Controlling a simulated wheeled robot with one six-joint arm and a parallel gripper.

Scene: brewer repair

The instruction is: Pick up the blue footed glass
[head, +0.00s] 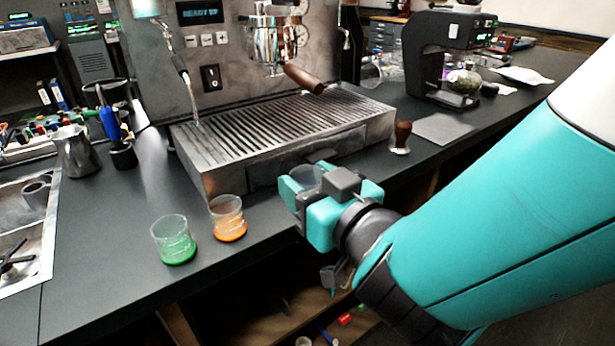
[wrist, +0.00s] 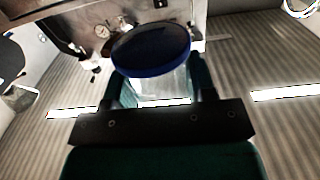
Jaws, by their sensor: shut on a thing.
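My gripper (head: 308,184) is shut on the blue footed glass (head: 305,176), in front of the coffee machine's drip tray.
A green-based glass (head: 175,241) and an orange-based glass (head: 228,220) stand on the counter left of my gripper. The coffee machine's drip tray (head: 290,135) is close behind. A tamper (head: 401,138) stands to the right. A metal sink (head: 22,236) is at far left.

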